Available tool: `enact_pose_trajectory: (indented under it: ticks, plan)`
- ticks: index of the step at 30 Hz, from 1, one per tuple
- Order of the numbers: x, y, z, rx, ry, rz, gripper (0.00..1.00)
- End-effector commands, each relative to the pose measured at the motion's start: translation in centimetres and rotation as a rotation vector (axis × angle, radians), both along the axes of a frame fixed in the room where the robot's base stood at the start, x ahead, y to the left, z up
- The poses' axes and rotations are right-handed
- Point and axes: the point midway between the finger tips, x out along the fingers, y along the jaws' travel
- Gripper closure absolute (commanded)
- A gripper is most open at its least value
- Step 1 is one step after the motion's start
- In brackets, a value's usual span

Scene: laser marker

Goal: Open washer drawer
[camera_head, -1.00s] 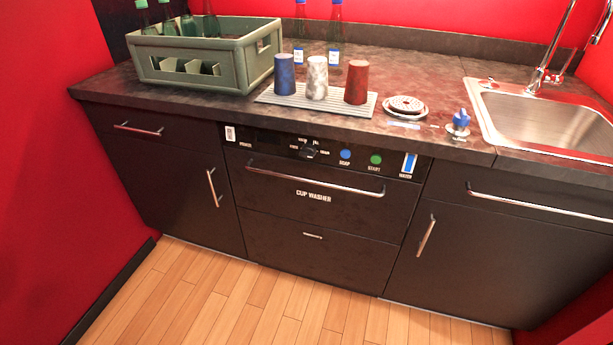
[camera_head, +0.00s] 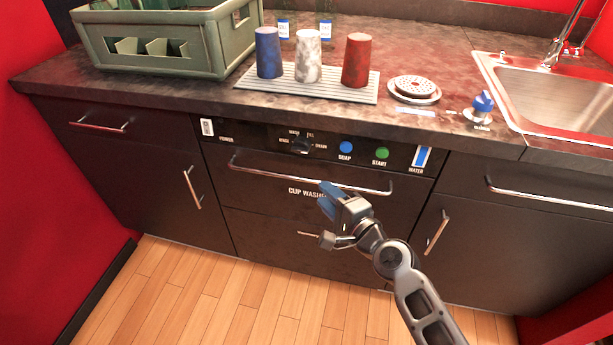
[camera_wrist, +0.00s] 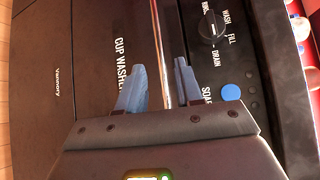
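The dark washer drawer (camera_head: 262,188), lettered "CUP WASHER", is shut under the counter. Its long silver bar handle (camera_head: 290,175) runs along its upper part. My gripper (camera_head: 328,197) has blue fingers and is in front of the drawer, just below the right half of the handle. In the wrist view my gripper (camera_wrist: 160,85) is open, with its two fingers apart. There the handle (camera_wrist: 160,45) appears in the gap between the fingers. I cannot tell whether either finger touches it.
A control strip with a dial (camera_head: 302,145), a blue button (camera_head: 345,147) and a green button (camera_head: 381,153) is above the drawer. A lower panel (camera_head: 265,235) is below. Three cups stand on a ribbed mat (camera_head: 250,80), beside a green crate (camera_head: 205,62). A sink (camera_head: 555,95) is at right.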

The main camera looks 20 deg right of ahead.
Motion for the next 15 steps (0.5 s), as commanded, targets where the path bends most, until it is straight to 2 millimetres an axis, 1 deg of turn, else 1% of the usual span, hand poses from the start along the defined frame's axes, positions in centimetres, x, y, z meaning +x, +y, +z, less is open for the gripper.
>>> enact_pose_trajectory:
  ticks: [5, 12, 15]
  plan:
    - [2.0, 0.4, -0.2, 0.002, -0.002, 0.000, 0.65]
    - [5.4, 0.9, -0.8, 0.000, -0.003, -0.001, 0.65]
    - [6.4, 1.1, -0.9, 0.000, -0.002, -0.001, 0.65]
